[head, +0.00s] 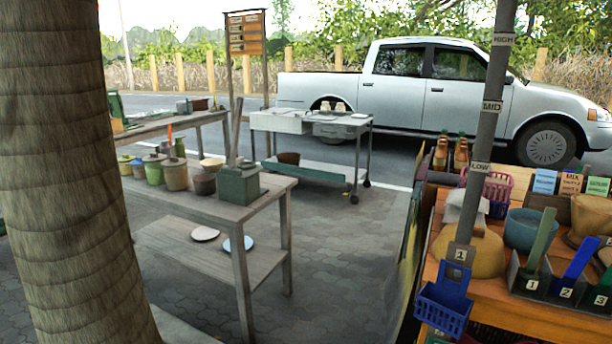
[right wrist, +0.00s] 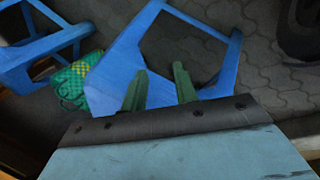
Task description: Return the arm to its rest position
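My right gripper (right wrist: 159,88) shows in the right wrist view as two green fingers standing apart. Nothing shows held between them. Behind the fingertips is a blue open frame (right wrist: 120,50), like a stool or crate frame; whether the fingers touch it I cannot tell. My right gripper and arm do not show in the head view. My left gripper is in neither view.
A wooden table (head: 235,212) with pots stands left of centre. Paving between is clear. A trunk (head: 75,180) fills the left.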

